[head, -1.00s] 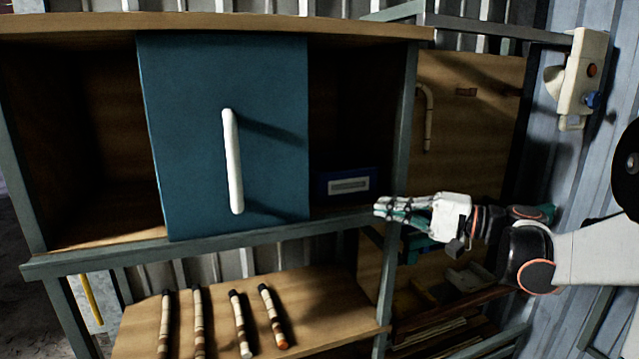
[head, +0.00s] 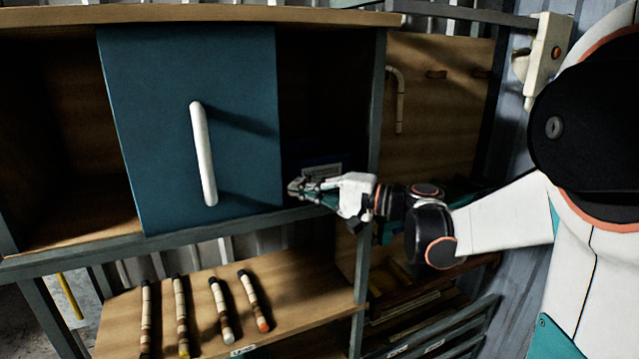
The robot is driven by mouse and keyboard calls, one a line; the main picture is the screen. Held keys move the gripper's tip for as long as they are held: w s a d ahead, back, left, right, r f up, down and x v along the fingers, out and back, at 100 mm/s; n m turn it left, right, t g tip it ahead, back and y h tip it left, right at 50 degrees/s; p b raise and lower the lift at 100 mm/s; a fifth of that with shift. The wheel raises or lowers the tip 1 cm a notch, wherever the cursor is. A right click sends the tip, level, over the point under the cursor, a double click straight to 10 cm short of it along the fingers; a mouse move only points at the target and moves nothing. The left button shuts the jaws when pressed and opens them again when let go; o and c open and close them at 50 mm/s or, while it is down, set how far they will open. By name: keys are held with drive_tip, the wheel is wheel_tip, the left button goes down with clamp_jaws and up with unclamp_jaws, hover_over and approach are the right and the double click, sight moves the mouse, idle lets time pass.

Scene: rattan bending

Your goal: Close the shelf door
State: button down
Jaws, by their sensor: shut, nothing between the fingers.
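The blue shelf door (head: 160,120) is a flat sliding panel in the middle of the upper cabinet. It carries a white upright handle (head: 203,153). Dark open shelf space shows on both its left and its right. My gripper (head: 292,187) is shut and empty, fingers pointing left. In the picture it lies in front of the right-hand opening, just right of the door's lower right edge. I cannot tell whether it touches the door edge. It partly hides a dark blue box (head: 318,166) in that opening.
Below, a wooden shelf (head: 290,307) holds several banded rattan sticks (head: 220,310). A grey post (head: 376,120) bounds the cabinet on the right. A wooden board (head: 440,110) with a bent rattan piece (head: 400,100) is behind it. A white device (head: 545,60) hangs at the upper right.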

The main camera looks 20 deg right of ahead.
sight(173, 211)
drive_tip(key=shift+w+a+f, duration=0.1)
drive_tip(key=shift+w+a, duration=0.05)
drive_tip(key=shift+a, duration=0.05)
drive_tip(key=shift+a, duration=0.1)
drive_tip(key=a+b, duration=0.2)
drive_tip(key=a, duration=2.3)
drive_tip(key=shift+s+a, duration=0.15)
drive_tip(key=shift+s, duration=0.05)
